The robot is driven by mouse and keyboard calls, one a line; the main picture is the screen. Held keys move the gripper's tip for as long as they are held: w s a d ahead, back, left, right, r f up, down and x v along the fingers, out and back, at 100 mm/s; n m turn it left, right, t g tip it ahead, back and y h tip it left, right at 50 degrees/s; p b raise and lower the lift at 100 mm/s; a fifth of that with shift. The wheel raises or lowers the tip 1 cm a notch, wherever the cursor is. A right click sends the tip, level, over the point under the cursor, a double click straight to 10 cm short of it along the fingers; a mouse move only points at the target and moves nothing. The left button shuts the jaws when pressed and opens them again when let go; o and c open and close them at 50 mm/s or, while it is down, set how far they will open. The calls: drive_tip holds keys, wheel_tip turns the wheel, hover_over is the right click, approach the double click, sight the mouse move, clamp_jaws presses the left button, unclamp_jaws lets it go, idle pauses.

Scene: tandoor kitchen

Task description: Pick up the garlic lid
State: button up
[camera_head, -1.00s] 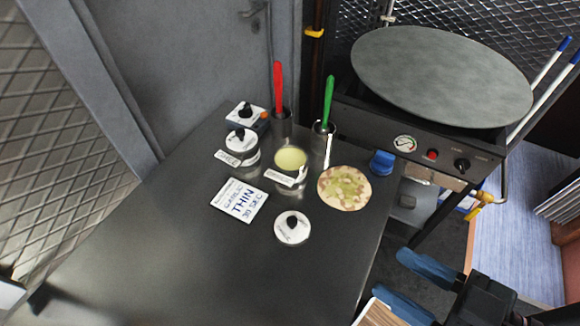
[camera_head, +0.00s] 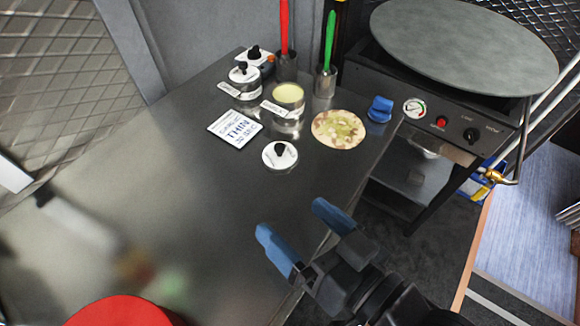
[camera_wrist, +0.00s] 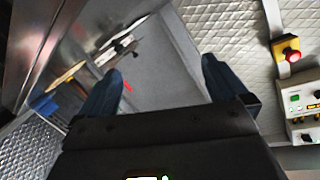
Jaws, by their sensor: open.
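The garlic lid (camera_head: 280,155) is a round white disc with a black knob. It lies flat on the dark metal table, in front of an open metal pot (camera_head: 288,112) with pale yellow contents. My gripper (camera_head: 297,228) has blue fingers, is open and empty, and is in front and to the right of the lid near the table's right edge, apart from it. In the wrist view, the open fingers (camera_wrist: 163,85) have nothing between them, and the lid does not show there.
A card marked THIN (camera_head: 235,129) lies left of the lid. A topped flatbread (camera_head: 338,129) and a blue object (camera_head: 380,108) lie to the right. A lidded pot (camera_head: 244,80) and holders with red (camera_head: 284,25) and green (camera_head: 329,40) handles stand behind. A red round object (camera_head: 122,312) is at the bottom.

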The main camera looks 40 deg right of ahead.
drive_tip(key=w+a+r+n+y+b, duration=0.25)
drive_tip(key=w+a+r+y, duration=0.3)
drive_tip(key=w, duration=0.35)
drive_tip(key=w+a+r+n+y+b, duration=0.2)
drive_tip(key=w+a+r+n+y, duration=0.3)
drive_tip(key=w, duration=0.4)
drive_tip(key=n+g+h+b, duration=1)
drive_tip(key=n+g+h, duration=0.25)
drive_tip(key=g, duration=0.35)
hover_over(279, 146)
drive_tip(key=shift+n+y, duration=0.3)
drive_tip(key=shift+n, duration=0.1)
wheel_tip(279, 146, down, 8)
drive_tip(key=shift+s+a+r, duration=0.1)
drive_tip(key=shift+s+a, duration=0.05)
drive_tip(key=shift+d+f+b, duration=0.2)
drive_tip(key=shift+f+b, duration=0.4)
drive_tip(key=shift+f, duration=3.15)
drive_tip(key=c, duration=0.9)
